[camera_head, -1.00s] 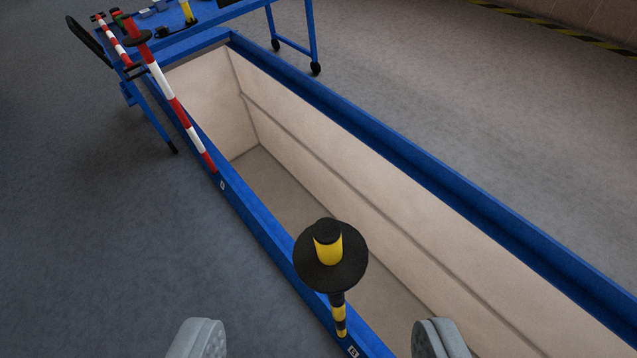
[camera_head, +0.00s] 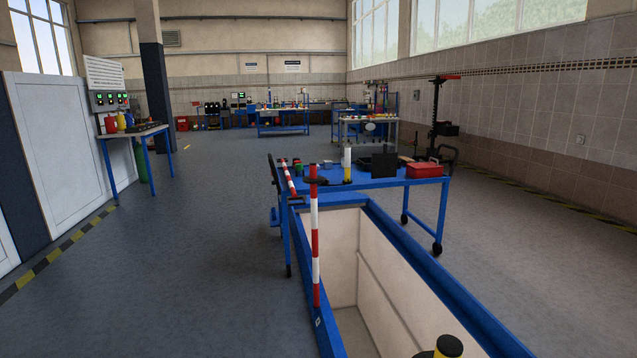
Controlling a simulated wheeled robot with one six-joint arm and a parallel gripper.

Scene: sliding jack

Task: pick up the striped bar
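A red-and-white striped bar (camera_head: 315,240) stands upright at the left side of the blue-rimmed pit, below the middle of the view. It has a dark collar near its top. A second red-and-white striped bar (camera_head: 289,181) leans at the left end of the blue cart (camera_head: 395,184). The black-and-yellow top of another post (camera_head: 449,346) shows at the bottom edge; the rest of it is cut off. My gripper is not in view now.
The pit's blue rim (camera_head: 425,263) runs from the cart toward the bottom right. The cart carries a red box (camera_head: 425,170) and small items. A blue-legged table (camera_head: 133,132) stands at the left. The grey floor (camera_head: 190,260) left of the pit is clear.

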